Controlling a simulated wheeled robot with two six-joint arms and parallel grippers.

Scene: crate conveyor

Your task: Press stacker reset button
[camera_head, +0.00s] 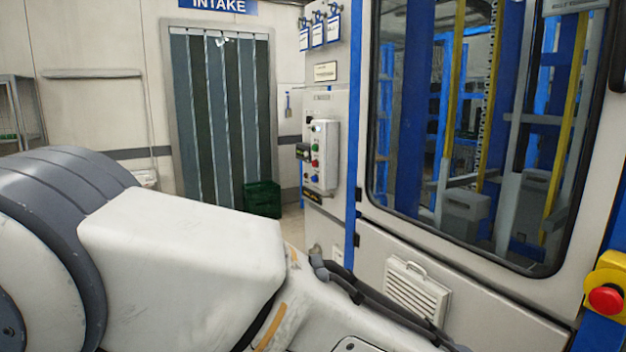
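A grey control box (321,156) is mounted on the light cabinet wall near the middle of the view. It carries a small column of buttons, among them a green button (315,147), a red button (314,163) and a blue button (314,179). Their labels are too small to read, so I cannot tell which one is the stacker reset. A large white and grey arm link of mine fills the lower left and reaches toward the bottom middle. Neither of my grippers shows in the view.
A windowed machine cabinet (385,235) takes up the right side. A red emergency-stop button (606,299) on a yellow box is at the right edge. A strip-curtain doorway (222,125) under an INTAKE sign and a green crate (262,199) are at the back.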

